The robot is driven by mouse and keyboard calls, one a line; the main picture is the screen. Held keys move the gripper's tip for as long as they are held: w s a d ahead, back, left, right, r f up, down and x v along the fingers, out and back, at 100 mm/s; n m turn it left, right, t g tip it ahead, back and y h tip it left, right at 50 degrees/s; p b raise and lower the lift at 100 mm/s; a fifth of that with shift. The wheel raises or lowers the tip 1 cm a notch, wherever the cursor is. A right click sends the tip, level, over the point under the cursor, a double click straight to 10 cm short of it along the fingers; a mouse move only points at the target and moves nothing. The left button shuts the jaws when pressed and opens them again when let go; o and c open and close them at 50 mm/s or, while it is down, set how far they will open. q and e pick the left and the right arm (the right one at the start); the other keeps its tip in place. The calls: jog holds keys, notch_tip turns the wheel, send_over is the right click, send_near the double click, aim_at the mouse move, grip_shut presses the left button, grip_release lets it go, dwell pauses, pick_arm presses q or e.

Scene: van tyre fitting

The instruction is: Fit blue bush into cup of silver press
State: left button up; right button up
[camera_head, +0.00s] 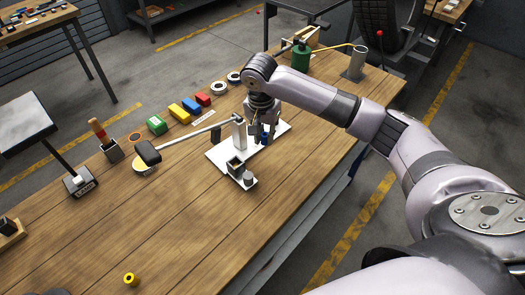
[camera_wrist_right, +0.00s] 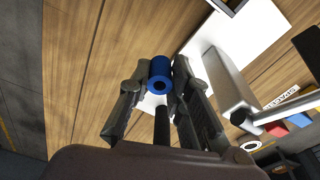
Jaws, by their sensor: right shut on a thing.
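My right gripper (camera_head: 264,136) reaches down over the right part of the silver press's white base plate (camera_head: 217,154). It is shut on the blue bush (camera_wrist_right: 161,69), a short cylinder with a dark bore, held between the fingertips in the wrist view. The silver press has an upright post (camera_head: 239,133), left of the gripper, and a long lever ending in a black grip (camera_head: 147,152). A dark open square holder (camera_head: 235,166) and a grey cylinder (camera_head: 249,180) stand at the plate's front. I cannot make out the cup. My left gripper is out of view.
Green (camera_head: 157,125), yellow (camera_head: 177,111) and red (camera_head: 203,99) blocks lie left of the press. A yellow bush (camera_head: 130,279) lies near the front. The wooden table front is mostly clear.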

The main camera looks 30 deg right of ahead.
aim_at(265, 159)
jog(key=shift+f, duration=3.95)
jog(key=shift+p, duration=0.3)
jog(key=o, duration=0.5)
jog(key=shift+f, duration=0.1)
